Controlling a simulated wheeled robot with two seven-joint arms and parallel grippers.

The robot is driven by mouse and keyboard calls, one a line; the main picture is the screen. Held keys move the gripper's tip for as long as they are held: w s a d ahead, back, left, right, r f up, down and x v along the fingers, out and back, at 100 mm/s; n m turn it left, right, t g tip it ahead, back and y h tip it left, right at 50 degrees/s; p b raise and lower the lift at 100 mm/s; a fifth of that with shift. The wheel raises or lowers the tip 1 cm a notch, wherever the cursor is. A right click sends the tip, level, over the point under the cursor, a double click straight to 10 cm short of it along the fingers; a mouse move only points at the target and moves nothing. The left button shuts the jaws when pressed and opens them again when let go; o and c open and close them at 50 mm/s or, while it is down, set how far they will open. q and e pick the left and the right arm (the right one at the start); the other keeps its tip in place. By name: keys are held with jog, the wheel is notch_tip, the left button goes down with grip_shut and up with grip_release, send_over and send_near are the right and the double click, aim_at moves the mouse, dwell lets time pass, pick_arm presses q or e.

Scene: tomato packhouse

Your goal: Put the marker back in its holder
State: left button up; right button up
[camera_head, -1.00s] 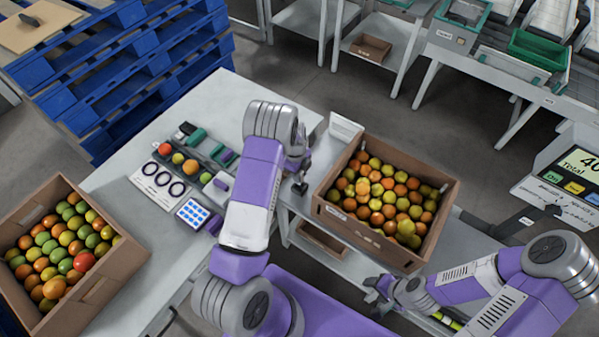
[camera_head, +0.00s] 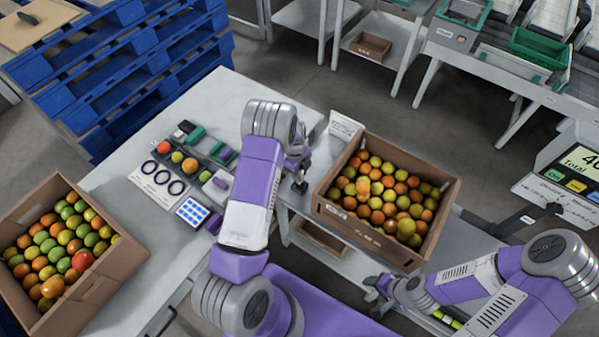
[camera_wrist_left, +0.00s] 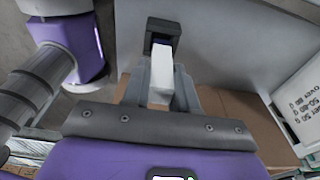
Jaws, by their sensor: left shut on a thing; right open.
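My left gripper (camera_head: 301,172) is over the near right edge of the white table. It also shows in the left wrist view (camera_wrist_left: 158,94), its fingers shut on a pale, white-sided marker (camera_wrist_left: 161,74). The marker's far end meets a dark block-like holder (camera_wrist_left: 164,27) with a purple patch in its opening. I cannot tell whether the marker is seated in it or only lined up in front. A dark holder-like piece (camera_head: 299,187) shows just below my left gripper in the head view. My right gripper (camera_head: 378,294) is open and empty at the lower right.
A cardboard box of tomatoes (camera_head: 338,220) stands right of my left gripper, with a white card (camera_head: 345,126) behind it. Another tomato box (camera_head: 105,279) is at left. A sorting strip, ring gauge card (camera_head: 164,178) and blue-dotted card (camera_head: 192,212) lie on the table (camera_head: 232,97).

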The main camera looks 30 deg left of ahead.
aim_at(301, 184)
pick_arm(q)
jog(key=shift+f+b, duration=1.6)
jog(key=o, duration=1.1)
jog(key=shift+c, duration=0.2)
jog(key=c, duration=0.3)
jog(key=shift+r, duration=0.15)
jog(key=shift+r+p, duration=1.85)
jog(key=shift+r, duration=1.55)
